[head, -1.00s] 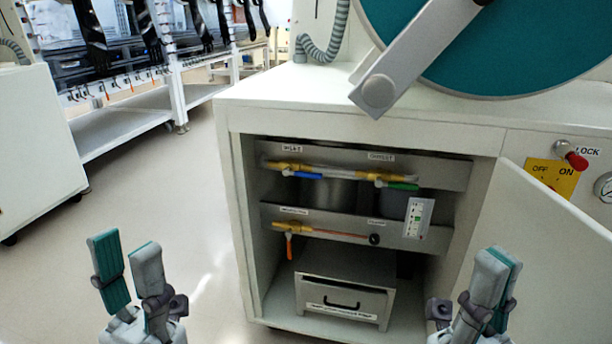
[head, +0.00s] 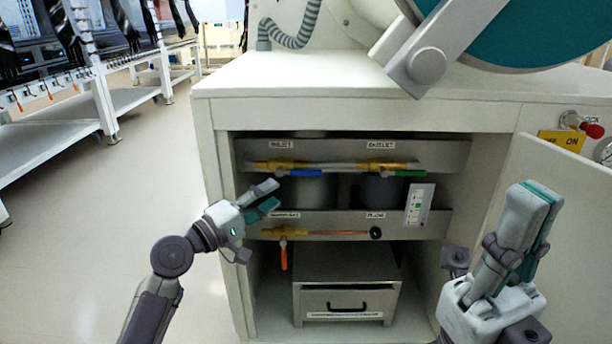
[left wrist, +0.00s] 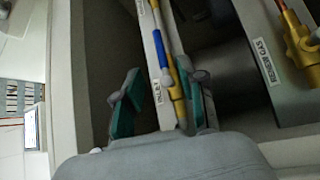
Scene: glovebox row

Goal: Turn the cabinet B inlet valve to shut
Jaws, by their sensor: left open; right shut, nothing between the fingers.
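The inlet valve sits on the upper panel inside the open cabinet, under the INLET label (head: 283,145). Its blue handle (head: 305,173) lies along the pipe, pointing right from the yellow body (head: 275,166). In the left wrist view the blue handle (left wrist: 165,80) and yellow body (left wrist: 177,103) show between the fingers. My left gripper (head: 273,195) is open at the cabinet's left opening, just below and in front of the valve; contact cannot be told. My right gripper (head: 540,192) is shut and empty, in front of the open door.
The outlet valve has a green handle (head: 410,173) right of the inlet. Below hang an orange-handled valve (head: 284,256) and a drawer box (head: 345,290). The cabinet door (head: 560,210) stands open at right. The floor at left is clear.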

